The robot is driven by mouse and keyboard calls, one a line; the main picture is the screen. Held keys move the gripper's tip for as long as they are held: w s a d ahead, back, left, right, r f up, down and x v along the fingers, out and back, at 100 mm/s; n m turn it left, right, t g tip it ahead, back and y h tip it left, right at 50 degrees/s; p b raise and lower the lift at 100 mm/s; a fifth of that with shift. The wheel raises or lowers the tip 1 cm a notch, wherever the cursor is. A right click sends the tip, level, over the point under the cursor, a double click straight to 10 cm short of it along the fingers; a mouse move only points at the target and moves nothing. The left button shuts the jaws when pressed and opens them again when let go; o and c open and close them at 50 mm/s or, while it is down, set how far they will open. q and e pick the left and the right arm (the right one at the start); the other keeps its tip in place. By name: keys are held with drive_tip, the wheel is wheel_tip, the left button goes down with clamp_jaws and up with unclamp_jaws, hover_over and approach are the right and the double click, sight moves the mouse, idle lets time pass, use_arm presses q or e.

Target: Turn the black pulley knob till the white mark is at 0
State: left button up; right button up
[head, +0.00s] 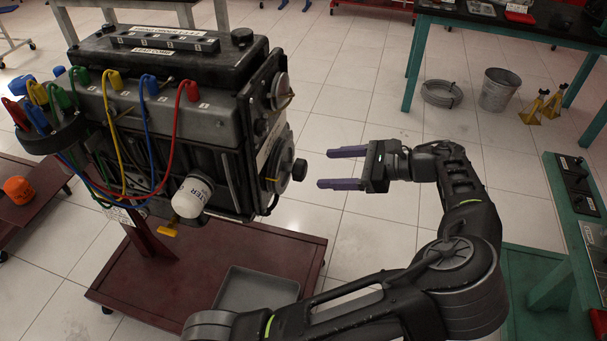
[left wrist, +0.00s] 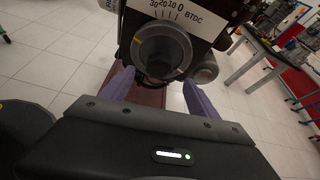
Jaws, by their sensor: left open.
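The black pulley knob (head: 299,169) sticks out of the round pulley (head: 278,160) on the engine's right end. In the left wrist view the knob (left wrist: 158,54) is at the pulley's centre, under a white scale (left wrist: 185,12) reading 30, 20, 10, 0 BTDC. A yellowish mark (left wrist: 139,40) shows on the pulley's upper left, left of the scale's numbers. I cannot make out a clearly white mark. My left gripper (head: 323,169) has purple fingers, open and empty, pointing at the knob with a small gap. The fingers (left wrist: 157,80) show below the knob in the wrist view.
The engine (head: 150,130) stands on a dark red stand (head: 200,255) with a grey tray (head: 255,290). A white filter (head: 190,196) juts out near the pulley. Coloured leads run along the engine's left. Green-legged benches (head: 416,65) stand behind and right.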

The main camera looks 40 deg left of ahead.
sight(306, 170)
use_arm(q)
drive_tip(key=shift+a, duration=0.1)
drive_tip(key=shift+p+x, duration=0.3)
drive_tip(key=shift+x, duration=3.6)
drive_tip(key=shift+c, duration=0.3)
drive_tip(key=c, duration=1.3)
drive_tip(key=shift+t, duration=0.3)
